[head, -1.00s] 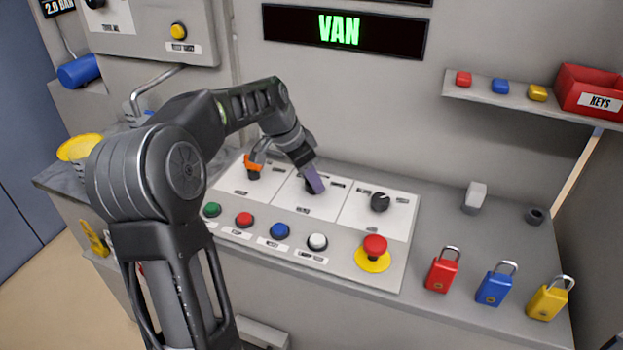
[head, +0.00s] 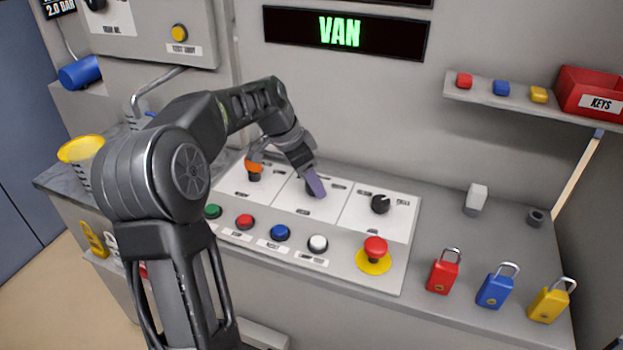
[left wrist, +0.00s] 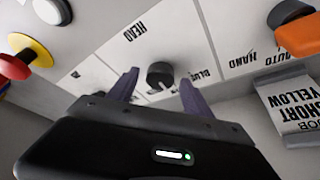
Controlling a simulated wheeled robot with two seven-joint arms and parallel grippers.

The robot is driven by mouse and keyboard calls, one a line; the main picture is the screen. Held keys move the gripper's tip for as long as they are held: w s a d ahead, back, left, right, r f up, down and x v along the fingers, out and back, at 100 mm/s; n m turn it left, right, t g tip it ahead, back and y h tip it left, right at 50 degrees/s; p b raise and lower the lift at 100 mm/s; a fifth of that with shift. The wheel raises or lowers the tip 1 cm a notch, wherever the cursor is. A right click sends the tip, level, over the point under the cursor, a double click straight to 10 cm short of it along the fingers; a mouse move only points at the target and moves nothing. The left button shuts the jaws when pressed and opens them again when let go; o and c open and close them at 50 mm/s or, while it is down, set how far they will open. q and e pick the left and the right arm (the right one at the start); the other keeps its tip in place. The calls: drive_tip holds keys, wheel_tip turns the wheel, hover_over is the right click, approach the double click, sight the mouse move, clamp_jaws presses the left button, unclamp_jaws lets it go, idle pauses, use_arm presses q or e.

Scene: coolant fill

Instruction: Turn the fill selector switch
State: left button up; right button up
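A row of three selector switches sits on white plates on the sloped panel. The left one has an orange lever (head: 254,168) and the right one is a black knob (head: 380,203). The middle black knob (left wrist: 160,75) shows in the left wrist view, with a label starting "BLU" beside it; in the head view the gripper mostly hides it. My left gripper (head: 316,187) is at this middle knob. In the left wrist view its two purple fingers (left wrist: 159,88) are apart, one on each side of the knob, with gaps visible. My right gripper is not in view.
Green, red, blue and white push buttons (head: 281,232) line the panel front, with a red emergency stop (head: 375,248) at their right. Red, blue and yellow padlocks (head: 495,287) stand on the counter at right. A shelf (head: 530,103) holds small blocks and a red key box (head: 592,92).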

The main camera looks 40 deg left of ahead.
sight(300, 198)
use_arm(q)
drive_tip(key=v, duration=0.8)
drive_tip(key=shift+f, duration=0.1)
idle(0.6)
